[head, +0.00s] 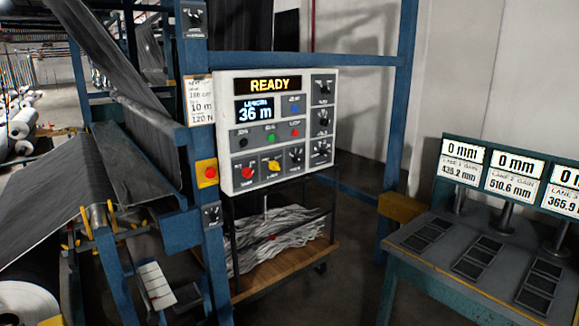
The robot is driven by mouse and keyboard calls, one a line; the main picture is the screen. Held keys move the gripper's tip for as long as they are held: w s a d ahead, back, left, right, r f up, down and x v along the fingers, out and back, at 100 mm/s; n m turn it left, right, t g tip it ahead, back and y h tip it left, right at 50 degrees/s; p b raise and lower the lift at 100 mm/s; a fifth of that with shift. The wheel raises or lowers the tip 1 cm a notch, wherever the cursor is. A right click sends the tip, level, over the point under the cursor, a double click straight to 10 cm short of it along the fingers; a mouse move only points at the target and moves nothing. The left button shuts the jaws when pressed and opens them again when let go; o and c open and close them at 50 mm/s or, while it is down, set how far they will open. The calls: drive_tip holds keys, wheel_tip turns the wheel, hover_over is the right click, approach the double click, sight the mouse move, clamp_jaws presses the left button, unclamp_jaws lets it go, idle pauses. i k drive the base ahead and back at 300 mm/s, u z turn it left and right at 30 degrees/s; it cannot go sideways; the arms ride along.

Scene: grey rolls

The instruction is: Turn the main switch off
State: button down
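A white control panel (225,130) is mounted on the blue frame; its display (268,85) reads READY and its length screen (254,110) reads 36 m. Along its bottom row are a red knob (247,173), a yellow knob (273,165) and a black knob (295,155). More black knobs (322,118) run down its right side. Separate rotary switches sit on the blue post, an upper one (194,17) and a lower one (212,214). The labels are too small to read, so I cannot tell which is the main switch. My gripper is not in view.
A red button on a yellow box (207,172) is left of the panel. Grey fabric (45,195) runs over rollers at left. A wooden cart (285,266) with pale strips stands below the panel. A bench (425,258) with lane displays is at right. Some floor shows between cart and bench.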

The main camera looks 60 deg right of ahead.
sight(247, 172)
drive_tip(key=u, duration=0.8)
drive_tip(key=k, duration=0.15)
drive_tip(key=z, duration=2.6)
drive_tip(key=k, duration=0.9)
drive_tip(key=u, duration=0.2)
drive_tip(key=i, duration=0.65)
